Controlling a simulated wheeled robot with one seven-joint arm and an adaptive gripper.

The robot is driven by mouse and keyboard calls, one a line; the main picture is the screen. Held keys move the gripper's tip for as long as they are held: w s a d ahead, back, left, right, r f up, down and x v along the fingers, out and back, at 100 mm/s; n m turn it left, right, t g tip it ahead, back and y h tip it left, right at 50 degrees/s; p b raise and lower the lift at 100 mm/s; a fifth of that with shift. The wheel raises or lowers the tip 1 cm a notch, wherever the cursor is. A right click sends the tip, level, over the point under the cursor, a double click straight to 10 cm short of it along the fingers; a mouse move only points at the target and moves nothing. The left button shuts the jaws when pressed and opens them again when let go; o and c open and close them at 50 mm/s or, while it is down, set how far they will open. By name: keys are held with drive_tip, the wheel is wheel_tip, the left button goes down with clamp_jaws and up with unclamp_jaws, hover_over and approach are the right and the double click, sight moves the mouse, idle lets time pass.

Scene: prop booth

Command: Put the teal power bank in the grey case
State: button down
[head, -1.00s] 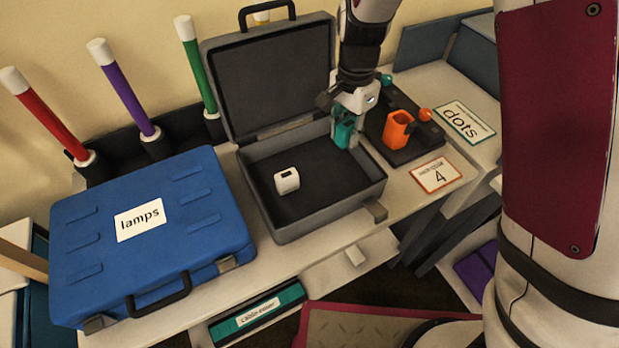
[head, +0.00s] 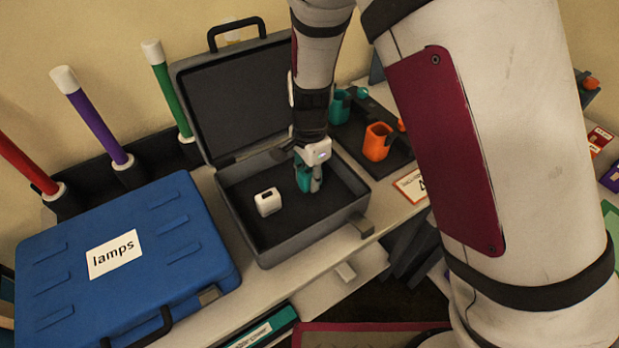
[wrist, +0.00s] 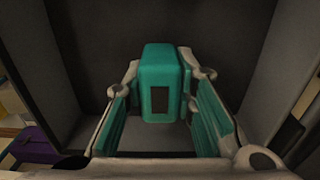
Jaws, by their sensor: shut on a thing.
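The teal power bank (head: 303,180) is held in my gripper (head: 309,178), low inside the open grey case (head: 342,216). In the wrist view the power bank (wrist: 160,62) shows a dark rectangle on its near face and sits between the two fingers (wrist: 164,98), which have teal inner sides. Its lower end is hard to make out, so I cannot tell whether it touches the case floor. The case lid stands open at the back. A white block with a dark mark (head: 267,202) lies in the case, left of my gripper and apart from it.
A closed blue case labelled "lamps" (head: 150,275) stands left of the grey case. A dark tray to the right holds an orange cup (head: 377,143) and a teal cup (head: 341,106). Colored tubes stand behind at left. The case floor around the white block is clear.

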sight(310, 171)
drive_tip(key=shift+f, duration=0.5)
drive_tip(key=shift+f, duration=0.1)
drive_tip(key=c, duration=1.3)
unclamp_jaws()
wheel_tip(310, 171, up, 12)
drive_tip(key=shift+r+p, duration=0.2)
drive_tip(key=shift+p, duration=0.4)
